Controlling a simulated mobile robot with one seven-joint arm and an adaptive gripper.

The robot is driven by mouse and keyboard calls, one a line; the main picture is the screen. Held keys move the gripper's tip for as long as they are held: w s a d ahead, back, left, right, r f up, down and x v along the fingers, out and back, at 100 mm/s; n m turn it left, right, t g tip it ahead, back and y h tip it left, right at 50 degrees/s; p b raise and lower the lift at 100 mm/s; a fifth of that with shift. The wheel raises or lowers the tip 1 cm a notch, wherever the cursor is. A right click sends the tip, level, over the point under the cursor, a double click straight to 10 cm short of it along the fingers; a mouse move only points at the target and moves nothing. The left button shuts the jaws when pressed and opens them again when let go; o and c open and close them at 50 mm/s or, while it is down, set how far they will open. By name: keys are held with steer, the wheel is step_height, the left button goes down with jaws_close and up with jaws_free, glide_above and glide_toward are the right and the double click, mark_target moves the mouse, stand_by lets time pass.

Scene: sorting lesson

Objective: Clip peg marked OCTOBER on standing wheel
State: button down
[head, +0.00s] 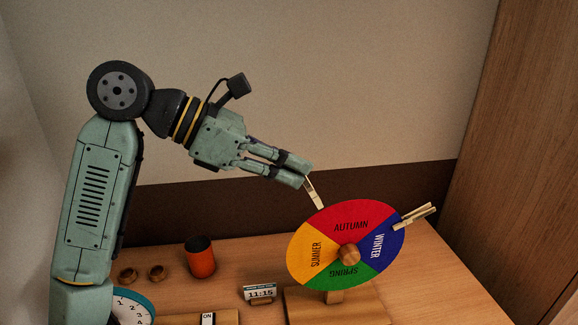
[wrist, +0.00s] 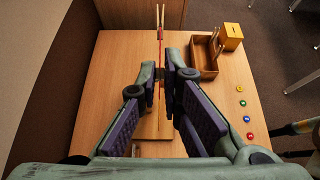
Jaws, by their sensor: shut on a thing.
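The standing wheel (head: 318,232) is a disc with red AUTUMN, blue WINTER, green SPRING and yellow SUMMER parts. In the wrist view the wheel (wrist: 160,36) shows nearly edge-on beyond my fingers. My gripper (head: 305,175) is shut on a pale wooden peg (head: 315,192), above the wheel's upper left. The peg points down, its lower end at the red part's rim; I cannot tell whether it grips the rim. No marking is readable on it. My fingers (wrist: 168,72) mostly hide the peg in the wrist view. Pale pegs or prongs (head: 416,216) stick out from the WINTER edge.
The wheel stands on a wooden base (head: 372,306). A small 11:15 sign (head: 260,292), an orange cup (head: 200,258) and a teal-rimmed clock (head: 132,308) are to its left. The wrist view shows an open wooden box (wrist: 207,65), a yellow box (wrist: 232,37) and several coloured discs (wrist: 242,104).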

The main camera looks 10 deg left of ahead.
mark_target(309, 188)
steer(key=shift+f, duration=0.15)
steer(key=shift+w+d+f+b, duration=0.15)
steer(key=shift+d+f+b, duration=0.2)
steer(key=shift+f+b, duration=0.4)
steer(key=shift+d, duration=0.1)
stand_by(0.5)
steer(key=shift+w+d+f+b, duration=0.1)
steer(key=shift+d+f+b, duration=0.15)
steer(key=shift+f+b, duration=0.45)
steer(key=shift+r, duration=0.15)
steer(key=c, duration=1.7)
jaws_free()
